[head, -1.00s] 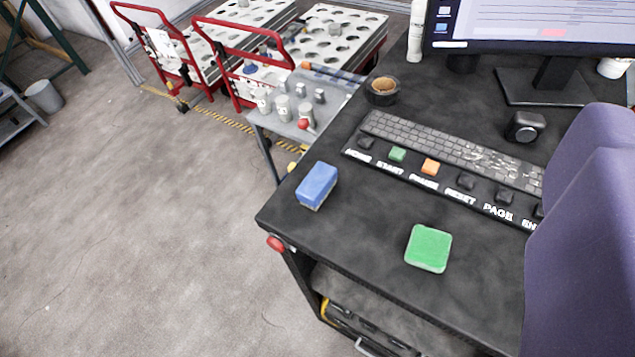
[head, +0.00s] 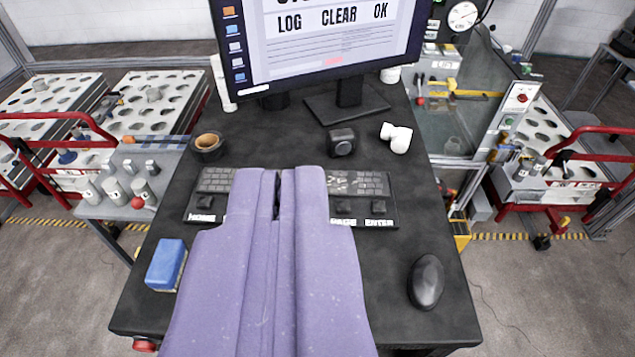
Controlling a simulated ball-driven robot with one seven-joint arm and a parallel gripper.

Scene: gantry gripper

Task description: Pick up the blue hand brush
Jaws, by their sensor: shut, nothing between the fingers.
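The blue hand brush (head: 167,265) looks like a blue block with a pale underside. It lies on the black desk (head: 395,165) near its left front edge, and bristles cannot be made out. My gripper (head: 277,174) is the large purple shape in the middle of the view. Its two fingers are shut, with a narrow dark slit between them and nothing held. The brush is left of the gripper and close to its left outline in the picture. I cannot tell the height between them. The gripper hides the middle of the keyboard and the desk's front middle.
A monitor (head: 325,40) stands at the back, with a small cup (head: 207,146), a black knob (head: 342,142) and a white pipe piece (head: 396,138) before it. A keyboard (head: 365,185) crosses the desk. A black mouse (head: 426,282) lies at right front. Carts flank the desk.

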